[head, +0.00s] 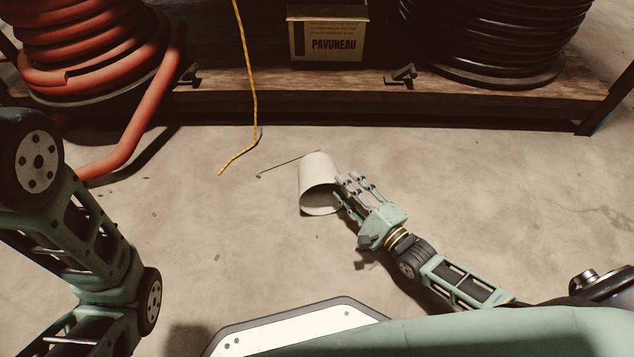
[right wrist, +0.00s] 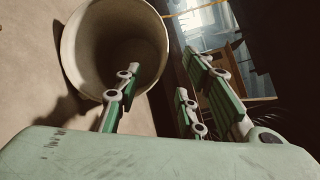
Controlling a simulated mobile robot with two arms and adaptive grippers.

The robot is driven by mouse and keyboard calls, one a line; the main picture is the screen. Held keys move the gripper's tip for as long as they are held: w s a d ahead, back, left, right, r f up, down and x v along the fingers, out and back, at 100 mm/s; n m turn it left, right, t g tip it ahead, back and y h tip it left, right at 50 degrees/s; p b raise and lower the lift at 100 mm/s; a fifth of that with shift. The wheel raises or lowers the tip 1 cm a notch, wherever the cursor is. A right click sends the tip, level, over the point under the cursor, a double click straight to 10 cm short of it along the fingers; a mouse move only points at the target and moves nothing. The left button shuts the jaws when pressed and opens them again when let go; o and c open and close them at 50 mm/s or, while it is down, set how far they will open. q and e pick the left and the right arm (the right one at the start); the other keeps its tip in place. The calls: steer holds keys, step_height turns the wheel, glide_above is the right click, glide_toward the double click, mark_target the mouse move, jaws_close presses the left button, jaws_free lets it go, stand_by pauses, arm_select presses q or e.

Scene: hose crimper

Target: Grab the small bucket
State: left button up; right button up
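The small bucket (head: 317,172) is pale and lies on its side on the concrete floor, with its mouth toward me. A thin dark handle wire sticks out behind it to the left. My right gripper (head: 352,190) is open at the bucket's right side. In the right wrist view, the bucket's round mouth (right wrist: 70,50) is close in front. One finger of the right gripper (right wrist: 155,100) overlaps the opening, and two fingers are outside the wall to the right. I cannot tell whether any finger touches it. My left arm shows at the left, but its gripper is out of view.
A yellow rope (head: 252,95) hangs down to the floor. The floor around the bucket is mostly clear.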

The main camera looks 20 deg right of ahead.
mark_target(314, 161)
steer(key=shift+b+x, duration=0.5)
steer(key=shift+x, duration=0.55)
steer(key=b+x, duration=0.3)
steer(key=f+b+x, duration=0.1)
steer(key=shift+w+a, duration=0.1)
steer(key=shift+a, duration=0.25)
steer(key=shift+w+a+r, duration=0.15)
steer(key=shift+w+r, duration=0.1)
steer(key=shift+w, duration=0.05)
